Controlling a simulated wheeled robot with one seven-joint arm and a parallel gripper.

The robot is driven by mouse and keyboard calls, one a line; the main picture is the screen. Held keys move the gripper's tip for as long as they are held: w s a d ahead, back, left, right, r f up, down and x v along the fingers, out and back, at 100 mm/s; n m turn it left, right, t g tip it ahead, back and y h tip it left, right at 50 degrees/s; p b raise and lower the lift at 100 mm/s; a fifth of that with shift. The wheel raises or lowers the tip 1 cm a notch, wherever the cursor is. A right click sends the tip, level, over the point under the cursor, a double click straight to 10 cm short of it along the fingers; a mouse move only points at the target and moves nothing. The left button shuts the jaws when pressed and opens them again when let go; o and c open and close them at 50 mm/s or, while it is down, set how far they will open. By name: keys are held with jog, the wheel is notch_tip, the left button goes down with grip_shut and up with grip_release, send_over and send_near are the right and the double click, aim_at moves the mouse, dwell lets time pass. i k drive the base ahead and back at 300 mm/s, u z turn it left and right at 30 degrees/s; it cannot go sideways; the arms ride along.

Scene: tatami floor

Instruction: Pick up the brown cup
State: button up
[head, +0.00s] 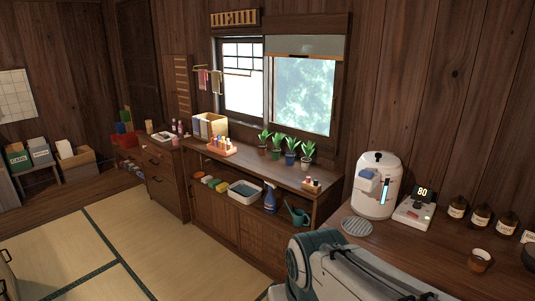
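A small brown cup (479,260) with a lighter inside stands upright on the wooden counter (440,243) at the lower right of the head view. It stands in front of the row of brown bottles, apart from them. A part of my own arm, white and teal, fills the bottom middle of the view. My gripper is not in view, so its distance to the cup cannot be told.
Several brown labelled bottles (481,219), a scale (415,208) reading 80, a white dispenser (376,186) and a round grey grate (356,226) are on the counter. A dark object (530,256) is cut off at the right edge. Tatami floor (150,245) is clear at left.

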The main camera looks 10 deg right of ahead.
aim_at(479, 259)
jog(key=z, duration=1.15)
jog(key=i, duration=1)
jog(key=z, duration=0.75)
